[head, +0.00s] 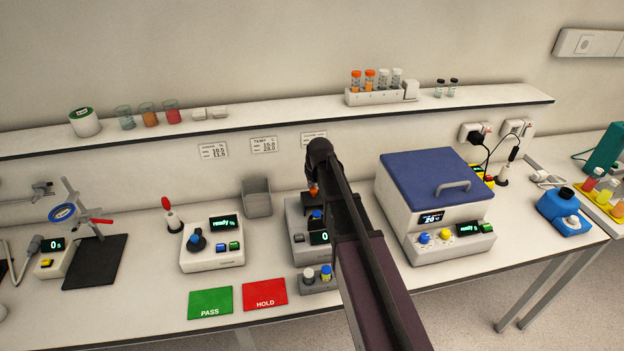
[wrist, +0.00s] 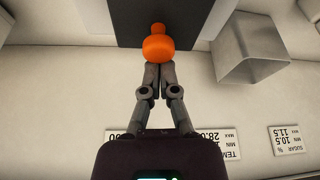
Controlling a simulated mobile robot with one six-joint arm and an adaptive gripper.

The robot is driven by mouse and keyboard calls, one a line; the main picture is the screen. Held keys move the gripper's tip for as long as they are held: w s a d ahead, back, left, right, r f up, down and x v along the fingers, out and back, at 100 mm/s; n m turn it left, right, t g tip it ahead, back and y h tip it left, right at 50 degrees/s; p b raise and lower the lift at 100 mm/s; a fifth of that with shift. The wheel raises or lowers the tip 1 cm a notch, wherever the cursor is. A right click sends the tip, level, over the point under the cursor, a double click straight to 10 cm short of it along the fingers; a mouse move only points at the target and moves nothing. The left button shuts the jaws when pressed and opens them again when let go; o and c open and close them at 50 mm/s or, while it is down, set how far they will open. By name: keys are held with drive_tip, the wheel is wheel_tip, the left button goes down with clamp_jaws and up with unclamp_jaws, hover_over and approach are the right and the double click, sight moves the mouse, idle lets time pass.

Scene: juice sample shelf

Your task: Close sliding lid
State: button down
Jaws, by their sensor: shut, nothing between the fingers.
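A grey instrument (head: 299,252) with a small display reading 0 stands on the bench, partly hidden behind my arm. An orange knob (head: 313,191) shows at its top, beside my arm. In the wrist view the orange knob (wrist: 158,46) stands on a dark panel (wrist: 190,22), which looks like the sliding lid. My gripper (wrist: 153,70) is shut and empty, with its fingertips right at the knob. I cannot tell whether they touch it. My arm hides the gripper and most of the lid in the head view, so the lid's position is unclear.
A grey bin (head: 257,198) stands left of the instrument; a blue-lidded box (head: 436,215) stands close on the right. A small rack (head: 318,285) with two vials is in front, near green (head: 210,302) and red (head: 265,293) mats. A wall shelf (head: 270,125) runs behind.

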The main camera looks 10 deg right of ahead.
drive_tip(key=s, duration=0.6)
drive_tip(key=shift+w, duration=0.2)
drive_tip(key=shift+w+a+r, duration=0.1)
drive_tip(key=shift+w+r, duration=0.05)
drive_tip(key=shift+w, duration=0.3)
drive_tip(key=w, duration=0.3)
drive_tip(key=shift+w+a+r+p, duration=0.1)
drive_tip(key=shift+a+r+p, duration=0.1)
drive_tip(key=shift+r+p, duration=0.15)
drive_tip(key=p+v, duration=0.2)
drive_tip(key=shift+s+r+p, duration=0.25)
drive_tip(key=shift+s+p, duration=0.05)
drive_tip(key=shift+s, duration=0.05)
drive_tip(key=shift+p+v, duration=0.95)
drive_tip(key=shift+p, duration=0.05)
wheel_tip(320, 180, up, 5)
drive_tip(key=p, duration=0.5)
hover_over(313, 201)
drive_tip(key=s, duration=0.2)
drive_tip(key=shift+w+d, duration=0.15)
drive_tip(key=shift+w, duration=0.1)
